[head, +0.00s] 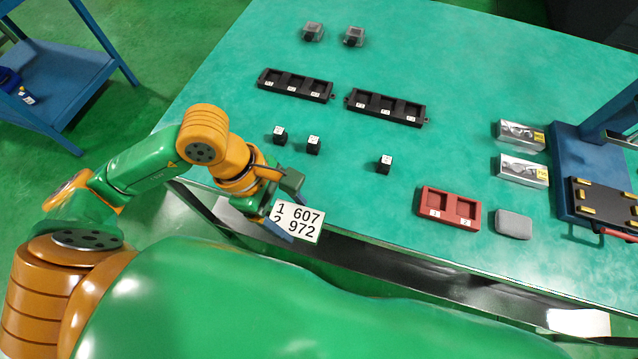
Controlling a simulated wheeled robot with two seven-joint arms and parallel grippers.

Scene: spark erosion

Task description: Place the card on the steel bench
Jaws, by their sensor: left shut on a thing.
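The white card (303,222) bears the printed numbers "1 607" and "2 972". My left gripper (289,209) is shut on its left part, with one finger on each side. In the picture the card overlaps the front edge of the green-topped bench (330,165), near its left end. I cannot tell whether it touches the bench. My right gripper is not in view.
A blue fixture (575,150) is at right. The centre is clear.

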